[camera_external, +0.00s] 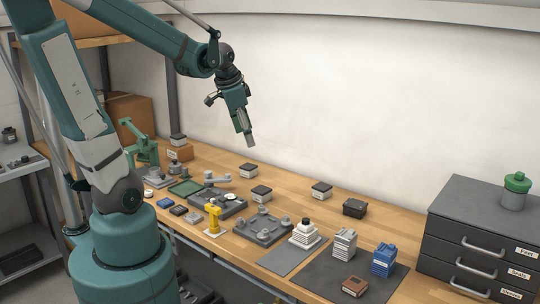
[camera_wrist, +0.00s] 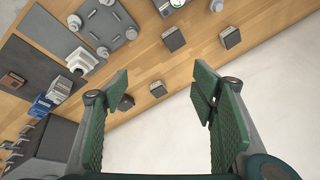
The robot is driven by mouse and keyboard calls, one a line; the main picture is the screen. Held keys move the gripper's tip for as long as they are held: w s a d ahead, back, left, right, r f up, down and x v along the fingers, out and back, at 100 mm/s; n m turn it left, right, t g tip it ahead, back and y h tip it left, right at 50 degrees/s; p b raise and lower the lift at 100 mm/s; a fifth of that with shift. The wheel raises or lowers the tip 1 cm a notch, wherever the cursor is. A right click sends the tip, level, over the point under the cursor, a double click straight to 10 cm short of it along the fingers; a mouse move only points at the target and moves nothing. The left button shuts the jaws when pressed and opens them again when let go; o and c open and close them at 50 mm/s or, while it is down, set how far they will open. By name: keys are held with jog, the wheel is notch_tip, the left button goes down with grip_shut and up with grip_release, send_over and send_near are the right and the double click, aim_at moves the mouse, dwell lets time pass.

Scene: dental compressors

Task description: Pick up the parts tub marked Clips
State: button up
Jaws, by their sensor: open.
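Several small grey tubs with dark lids stand on the wooden bench. My gripper (camera_external: 247,140) is open and empty, above the bench's back part. In the wrist view, my gripper (camera_wrist: 160,82) has green pads wide apart, with tubs (camera_wrist: 158,89), (camera_wrist: 174,39) and (camera_wrist: 230,37) beyond them.
A dark box-like tub (camera_external: 354,208) stands right of the others. Grey trays with parts (camera_external: 262,228), a yellow tool (camera_external: 213,216), a white stepped part (camera_external: 305,236) and a blue block (camera_external: 384,260) stand in front. A drawer cabinet (camera_external: 480,235) is at the right.

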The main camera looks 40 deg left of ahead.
jog(key=w+a+f+m+g+b, duration=0.1)
jog(key=w+a+f+m+g, duration=0.1)
jog(key=w+f+m, duration=0.6)
jog(key=m+g+b, duration=0.2)
jog(key=m, duration=0.1)
send_over(262, 189)
jog(key=f, duration=1.4)
jog(key=shift+d, duration=0.2)
jog(key=shift+w+f, duration=0.1)
jog(key=shift+f, duration=0.4)
jog(key=shift+a+f, duration=0.1)
jog(key=shift+f, duration=1.2)
jog(key=shift+f, duration=0.15)
jog(key=shift+a+f, duration=0.15)
jog(key=shift+f, duration=1.1)
jog(key=shift+a+f, duration=0.1)
jog(key=shift+f, duration=1.1)
